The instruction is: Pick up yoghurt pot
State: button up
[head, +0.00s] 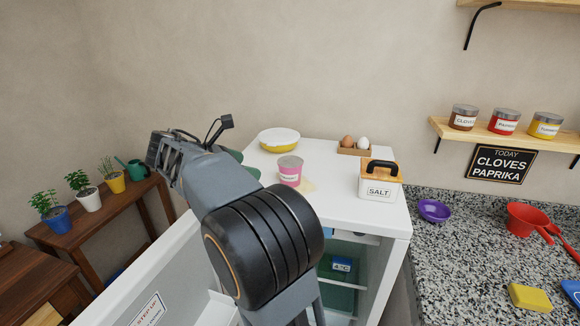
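The yoghurt pot, a pink tub with a pale label and a grey top (290,171), stands upright on the white fridge top (330,205). A pale patch lies on the surface beside its right side. My arm reaches up from the bottom middle and passes left of the pot. My gripper (163,151) is at the upper left, well apart from the pot, near the plant bench in the picture. Its fingers cannot be made out clearly. Nothing is seen held in it.
On the fridge top are a yellow dish (279,141), an egg tray (352,151), a salt box (380,181) and a green thing partly behind my arm. The fridge is open below. Potted plants (88,193) stand left. A granite counter (460,265) lies right, under a spice shelf (490,133).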

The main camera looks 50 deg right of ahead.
aim_at(287, 163)
jog(key=shift+n+g+h, duration=0.3)
jog(key=shift+g+h, duration=0.1)
jog(key=shift+h, duration=0.1)
jog(key=d, duration=0.2)
jog(key=s+d, duration=0.1)
jog(key=d, duration=0.4)
jog(key=shift+s+d+f, duration=0.15)
jog(key=shift+s+f, duration=0.1)
jog(key=shift+f, duration=0.1)
jog(key=shift+p+x, duration=0.8)
jog(key=shift+x, duration=2.6)
jog(key=c, duration=0.9)
jog(key=shift+c, duration=0.4)
jog(key=shift+r, duration=0.1)
